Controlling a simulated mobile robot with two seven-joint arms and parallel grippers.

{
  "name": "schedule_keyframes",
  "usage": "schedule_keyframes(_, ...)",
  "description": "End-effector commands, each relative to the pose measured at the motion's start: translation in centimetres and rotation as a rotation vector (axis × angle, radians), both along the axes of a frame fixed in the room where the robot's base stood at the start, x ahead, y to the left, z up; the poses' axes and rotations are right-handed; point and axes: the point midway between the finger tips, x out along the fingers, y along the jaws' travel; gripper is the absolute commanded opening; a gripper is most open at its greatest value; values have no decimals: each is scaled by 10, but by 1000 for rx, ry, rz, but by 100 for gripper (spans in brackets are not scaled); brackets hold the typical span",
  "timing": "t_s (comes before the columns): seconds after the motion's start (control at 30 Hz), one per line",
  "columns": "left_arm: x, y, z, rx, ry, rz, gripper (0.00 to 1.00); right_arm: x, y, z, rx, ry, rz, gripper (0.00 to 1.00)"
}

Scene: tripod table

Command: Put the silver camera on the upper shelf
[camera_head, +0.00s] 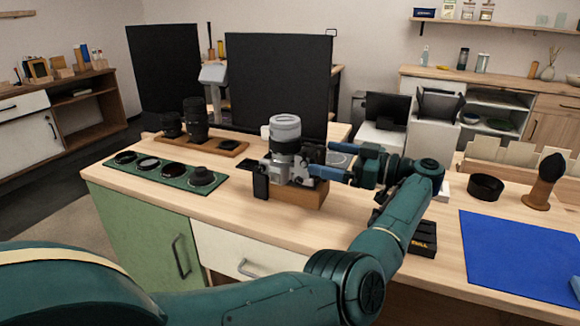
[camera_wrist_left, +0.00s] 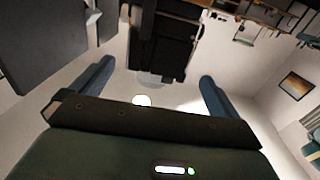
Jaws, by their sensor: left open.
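The silver camera (camera_head: 302,168) rests on a wooden block (camera_head: 300,193) on the table, its big silver lens (camera_head: 285,132) pointing up. A black part hangs at its left side. My left gripper (camera_head: 328,163) is at the camera's right side, with its blue fingers open and pointing at it. Whether they touch it is unclear. In the left wrist view the fingers (camera_wrist_left: 150,90) are wide apart, and a dark body (camera_wrist_left: 163,45), apparently the camera, lies ahead between them. A wall shelf (camera_head: 500,25) is at the upper right. My right gripper is not in view.
A green tray (camera_head: 165,177) with several round lens items and a wooden board (camera_head: 228,148) with dark lenses lie left. At right are a blue mat (camera_head: 520,255), a black ring (camera_head: 485,187) and a brush (camera_head: 545,180). The wall shelf carries several small containers. Black panels (camera_head: 280,85) stand behind.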

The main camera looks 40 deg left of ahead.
Motion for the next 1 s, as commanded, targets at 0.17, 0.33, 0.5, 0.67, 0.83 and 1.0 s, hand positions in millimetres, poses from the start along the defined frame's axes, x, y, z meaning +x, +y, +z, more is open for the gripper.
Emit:
schedule_keyframes(0.17,-3,12,0,1,1,1,100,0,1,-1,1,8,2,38)
schedule_keyframes(0.33,-8,37,1,3,1,2,100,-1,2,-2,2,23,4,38)
schedule_keyframes(0.5,-11,52,1,2,0,-1,100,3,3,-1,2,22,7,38)
schedule_keyframes(0.67,-11,53,1,2,1,-2,100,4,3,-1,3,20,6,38)
schedule_keyframes(0.83,-11,53,1,1,0,-2,92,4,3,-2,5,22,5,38)
schedule_keyframes(1.0,-11,53,1,1,0,-2,78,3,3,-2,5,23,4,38)
